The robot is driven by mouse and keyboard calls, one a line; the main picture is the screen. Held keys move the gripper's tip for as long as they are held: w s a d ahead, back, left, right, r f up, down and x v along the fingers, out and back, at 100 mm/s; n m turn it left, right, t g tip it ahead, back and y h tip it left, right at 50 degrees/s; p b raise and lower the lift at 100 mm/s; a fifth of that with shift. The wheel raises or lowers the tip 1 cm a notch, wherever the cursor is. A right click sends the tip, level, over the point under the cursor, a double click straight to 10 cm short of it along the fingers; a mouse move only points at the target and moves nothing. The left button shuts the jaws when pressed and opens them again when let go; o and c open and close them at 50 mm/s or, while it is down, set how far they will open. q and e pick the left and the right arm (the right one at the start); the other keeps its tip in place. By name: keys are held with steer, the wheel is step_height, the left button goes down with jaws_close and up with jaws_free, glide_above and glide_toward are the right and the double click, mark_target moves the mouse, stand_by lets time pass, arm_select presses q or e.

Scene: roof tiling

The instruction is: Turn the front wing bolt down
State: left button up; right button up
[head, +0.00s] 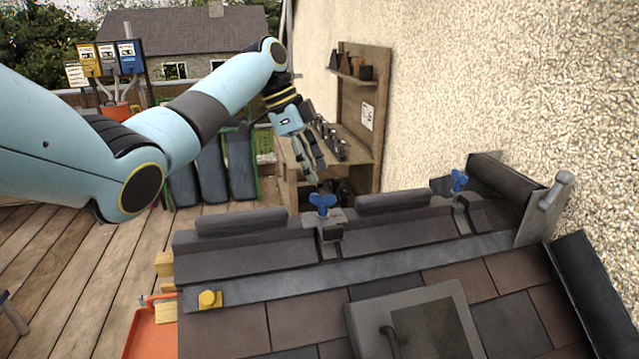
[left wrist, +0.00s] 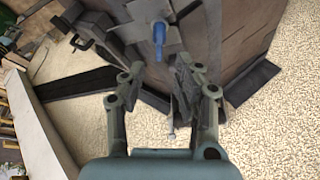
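Two blue wing bolts stand on the ridge of the model roof in the head view: a nearer one (head: 322,203) at the middle and another one (head: 458,180) further right. My left gripper (head: 313,172) hangs just above and behind the nearer bolt, empty. In the left wrist view its fingers (left wrist: 157,72) are apart, and a blue wing bolt (left wrist: 159,35) shows edge-on beyond their tips, not between them. The nearer bolt stands on a grey clamp plate (head: 331,234). My right gripper is not in view.
Dark ridge caps (head: 241,222) flank the bolt, and a metal strip (head: 360,268) runs below the ridge. A hatch (head: 430,325) lies on the tiles. A rough wall (head: 500,80) bounds the right side. A wooden shelf unit (head: 365,110) stands behind my gripper.

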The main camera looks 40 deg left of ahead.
arm_select(q)
steer(key=v, duration=0.7)
stand_by(0.4)
